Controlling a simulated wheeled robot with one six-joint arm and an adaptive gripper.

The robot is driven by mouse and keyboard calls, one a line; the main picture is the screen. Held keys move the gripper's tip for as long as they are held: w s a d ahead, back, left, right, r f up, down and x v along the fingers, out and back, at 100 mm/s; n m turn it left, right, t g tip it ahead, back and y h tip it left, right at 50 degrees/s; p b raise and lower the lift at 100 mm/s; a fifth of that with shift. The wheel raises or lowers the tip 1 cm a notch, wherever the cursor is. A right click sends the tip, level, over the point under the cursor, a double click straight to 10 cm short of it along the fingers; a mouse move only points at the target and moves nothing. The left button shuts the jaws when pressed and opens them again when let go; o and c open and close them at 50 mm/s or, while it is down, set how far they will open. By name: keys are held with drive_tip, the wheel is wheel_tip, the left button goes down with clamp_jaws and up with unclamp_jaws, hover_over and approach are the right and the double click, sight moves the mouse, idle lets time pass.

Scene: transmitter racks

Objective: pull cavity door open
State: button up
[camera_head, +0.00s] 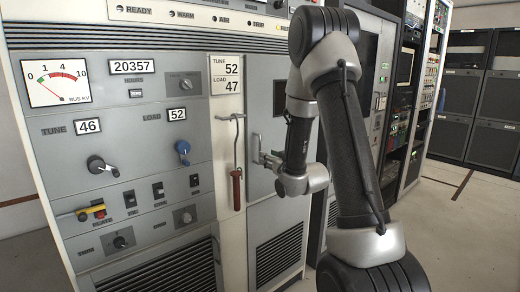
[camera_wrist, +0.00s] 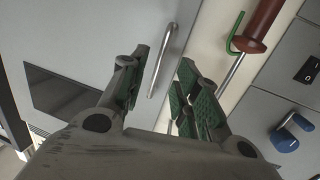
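The cavity door is a light grey panel (camera_head: 267,112) right of the pale strip on the transmitter; it also fills much of the wrist view (camera_wrist: 95,35). Its handle is a slim upright metal bar (camera_head: 255,148), seen close up in the wrist view (camera_wrist: 161,62). My gripper (camera_head: 268,160) is at the handle, reaching in from the right. In the wrist view my gripper (camera_wrist: 163,82) is open, with its green-padded fingers on either side of the bar and a gap visible to each. The door looks shut. My wrist hides part of the door in the head view.
A hooked rod with a red grip (camera_head: 236,188) hangs on the pale strip just left of the handle; its grip also shows in the wrist view (camera_wrist: 261,22). A blue knob (camera_head: 182,148) is farther left. Open floor (camera_head: 455,235) lies to the right.

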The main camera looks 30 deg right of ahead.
sight(260, 148)
drive_tip(key=shift+t, duration=0.4)
drive_tip(key=w, duration=0.2)
drive_tip(key=w+r, duration=0.1)
drive_tip(key=w, duration=0.2)
drive_tip(key=w+r, duration=0.1)
drive_tip(key=w, duration=0.2)
drive_tip(key=shift+a, duration=0.25)
clamp_jaws()
